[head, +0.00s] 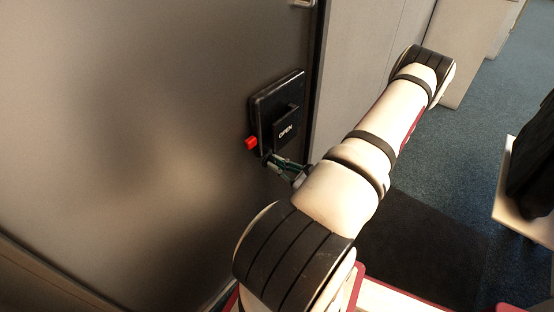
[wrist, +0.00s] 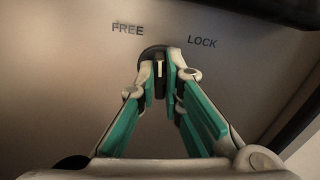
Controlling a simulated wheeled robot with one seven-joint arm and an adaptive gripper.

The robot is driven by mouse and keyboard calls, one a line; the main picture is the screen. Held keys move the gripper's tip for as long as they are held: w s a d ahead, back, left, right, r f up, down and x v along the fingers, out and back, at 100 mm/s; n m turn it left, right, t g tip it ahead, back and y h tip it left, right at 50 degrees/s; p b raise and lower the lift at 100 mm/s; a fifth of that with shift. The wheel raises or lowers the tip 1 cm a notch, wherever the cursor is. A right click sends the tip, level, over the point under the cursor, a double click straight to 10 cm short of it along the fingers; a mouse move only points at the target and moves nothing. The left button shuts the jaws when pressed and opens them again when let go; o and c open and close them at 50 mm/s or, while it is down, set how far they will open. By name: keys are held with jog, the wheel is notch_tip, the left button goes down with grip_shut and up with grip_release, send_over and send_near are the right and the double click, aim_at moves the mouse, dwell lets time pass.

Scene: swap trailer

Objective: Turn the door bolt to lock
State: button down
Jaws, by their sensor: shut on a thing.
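The door bolt (wrist: 159,68) is a small dark knob with a light upright bar on the door. In the wrist view it sits between the words FREE and LOCK, with FREE up and to its left and LOCK to its right. My gripper (wrist: 159,85) has its fingertips closed around the bolt, one on each side. The fingertips hide part of the knob. In the head view my gripper (head: 283,166) reaches the door just below a black lock case (head: 266,118); the bolt itself is hidden there.
The grey door (head: 120,120) fills the left. A grey wall panel (head: 350,60) stands right of the door. Carpet (head: 480,130) lies open at the right.

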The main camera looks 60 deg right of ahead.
jog(key=m+p, duration=0.4)
jog(key=m, duration=0.6)
jog(key=shift+d+m+p, duration=0.1)
jog(key=shift+m+p, duration=0.2)
dwell(0.4)
jog(key=c, duration=1.7)
grip_release()
jog(key=shift+s, duration=0.1)
jog(key=v, duration=1.1)
jog(key=shift+s, duration=0.4)
